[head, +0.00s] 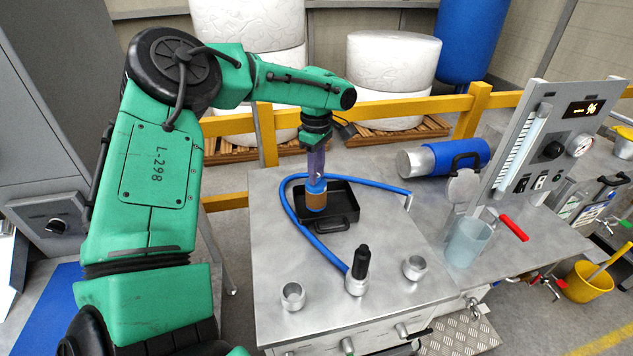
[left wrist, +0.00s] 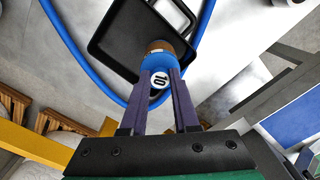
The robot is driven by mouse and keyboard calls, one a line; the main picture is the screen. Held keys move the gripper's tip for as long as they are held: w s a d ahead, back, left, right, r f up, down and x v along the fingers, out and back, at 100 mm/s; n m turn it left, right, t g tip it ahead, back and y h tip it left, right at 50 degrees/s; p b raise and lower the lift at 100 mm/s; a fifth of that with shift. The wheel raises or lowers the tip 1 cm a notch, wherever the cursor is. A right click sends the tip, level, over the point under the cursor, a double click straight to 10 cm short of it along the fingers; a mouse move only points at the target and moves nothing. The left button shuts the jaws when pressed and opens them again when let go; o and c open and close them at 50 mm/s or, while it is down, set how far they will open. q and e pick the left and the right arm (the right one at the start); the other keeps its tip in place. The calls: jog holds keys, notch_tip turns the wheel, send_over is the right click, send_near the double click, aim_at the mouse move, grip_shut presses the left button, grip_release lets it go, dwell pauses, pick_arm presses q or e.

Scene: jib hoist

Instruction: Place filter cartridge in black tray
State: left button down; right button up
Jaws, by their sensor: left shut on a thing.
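The filter cartridge (head: 316,197) has a brown body and a blue cap. My left gripper (head: 316,175) points down and is shut on the cartridge's blue end, holding it upright over the black tray (head: 345,190). In the left wrist view the cartridge (left wrist: 158,62) shows a white label marked 10 between the fingers of my left gripper (left wrist: 160,85). The black tray (left wrist: 128,28) lies just beyond it there. I cannot tell whether the cartridge touches the tray floor. My right gripper is not in view.
A blue hose (head: 302,222) curves around the tray on the metal table (head: 385,285). Metal cups (head: 293,295) and a black-handled fitting (head: 360,265) stand in front. A clear beaker (head: 468,242) and gauge panel (head: 545,140) stand right. A yellow rail (head: 415,106) runs behind.

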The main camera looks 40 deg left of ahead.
pick_arm(q)
notch_tip(320, 180, down, 3)
jog(key=shift+s+f+p, duration=0.1)
jog(key=shift+s+p, duration=0.05)
jog(key=shift+p, duration=0.15)
jog(key=shift+f, duration=0.35)
jog(key=c, duration=0.7)
grip_release()
jog(key=shift+o, duration=0.2)
jog(key=shift+r, duration=0.2)
notch_tip(320, 180, up, 12)
jog(key=shift+f+b, duration=0.1)
jog(key=shift+b, duration=0.7)
jog(key=shift+f, duration=0.1)
